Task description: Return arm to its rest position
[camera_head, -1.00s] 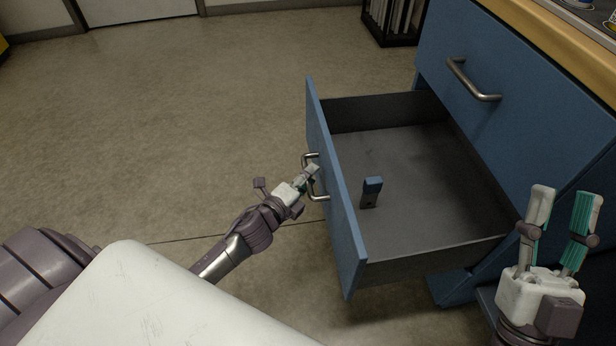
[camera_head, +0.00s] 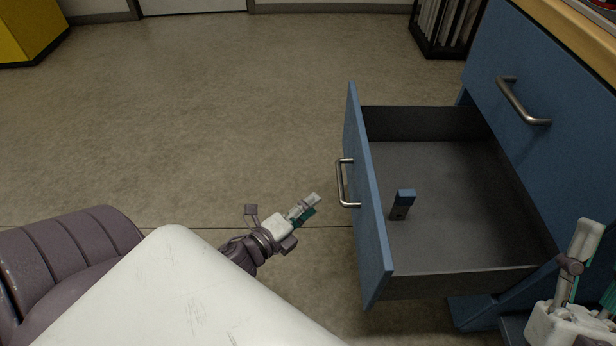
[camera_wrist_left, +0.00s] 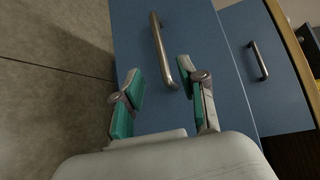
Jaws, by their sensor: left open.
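My left gripper (camera_head: 309,205) is in the lower middle of the head view, apart from the drawer handle (camera_head: 347,183) and to its left. In the left wrist view its two teal-padded fingers (camera_wrist_left: 159,82) are spread with nothing between the pads. The handle (camera_wrist_left: 162,50) lies ahead of them there. My right gripper (camera_head: 590,262) is at the lower right edge, partly cut off; its fingers stand apart and look empty. The blue drawer (camera_head: 367,200) is pulled out. A small blue and dark object (camera_head: 402,204) stands inside it.
The blue cabinet (camera_head: 545,170) with another handle (camera_head: 521,102) fills the right side. A black rack (camera_head: 447,28) stands at the back and a yellow box (camera_head: 30,28) at the far left. The floor (camera_head: 220,110) left of the drawer is clear.

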